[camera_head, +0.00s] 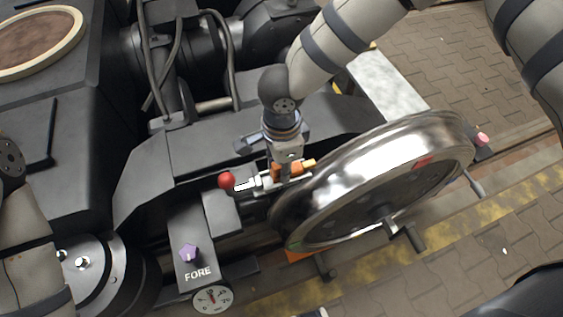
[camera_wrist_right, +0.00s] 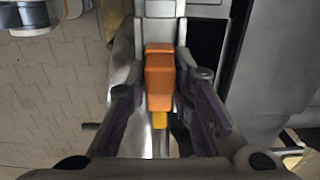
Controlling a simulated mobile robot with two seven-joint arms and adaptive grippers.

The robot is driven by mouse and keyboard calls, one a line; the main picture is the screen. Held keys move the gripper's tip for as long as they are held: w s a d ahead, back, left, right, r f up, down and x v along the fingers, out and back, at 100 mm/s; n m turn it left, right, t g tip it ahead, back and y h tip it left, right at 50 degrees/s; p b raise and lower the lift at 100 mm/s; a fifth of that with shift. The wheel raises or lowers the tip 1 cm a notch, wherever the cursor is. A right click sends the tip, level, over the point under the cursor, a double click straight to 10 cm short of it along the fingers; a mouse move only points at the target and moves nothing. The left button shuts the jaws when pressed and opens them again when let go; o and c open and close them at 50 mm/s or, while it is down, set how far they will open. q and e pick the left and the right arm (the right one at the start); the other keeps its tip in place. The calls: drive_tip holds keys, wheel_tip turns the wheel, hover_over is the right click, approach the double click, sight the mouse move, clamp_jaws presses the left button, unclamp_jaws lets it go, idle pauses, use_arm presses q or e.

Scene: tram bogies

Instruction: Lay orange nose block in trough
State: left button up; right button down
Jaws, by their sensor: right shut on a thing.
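The orange nose block (camera_head: 284,173) is beside the rim of the big shiny wheel, under my right wrist. My right gripper (camera_head: 282,166) points down and is shut on the block. In the right wrist view the orange block (camera_wrist_right: 160,78) sits between the two dark fingers of the right gripper (camera_wrist_right: 162,92), with a short yellow piece below it. A grey channel-like part lies behind the block; I cannot tell whether it is the trough or whether the block touches it. Part of my left arm shows at the left edge; its gripper is out of view.
The shiny wheel (camera_head: 385,180) with a crank stands close at the right. A red ball knob (camera_head: 227,181) is just left of the block. A purple knob (camera_head: 189,252), the word FORE and a round gauge (camera_head: 212,299) are lower left. Dark bogie frame parts surround the gripper.

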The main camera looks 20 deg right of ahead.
drive_tip(key=shift+f, duration=0.3)
drive_tip(key=c, duration=1.3)
unclamp_jaws()
drive_tip(key=shift+c, duration=0.2)
drive_tip(key=shift+r, duration=0.15)
wheel_tip(320, 180, up, 12)
drive_tip(key=shift+f, duration=0.1)
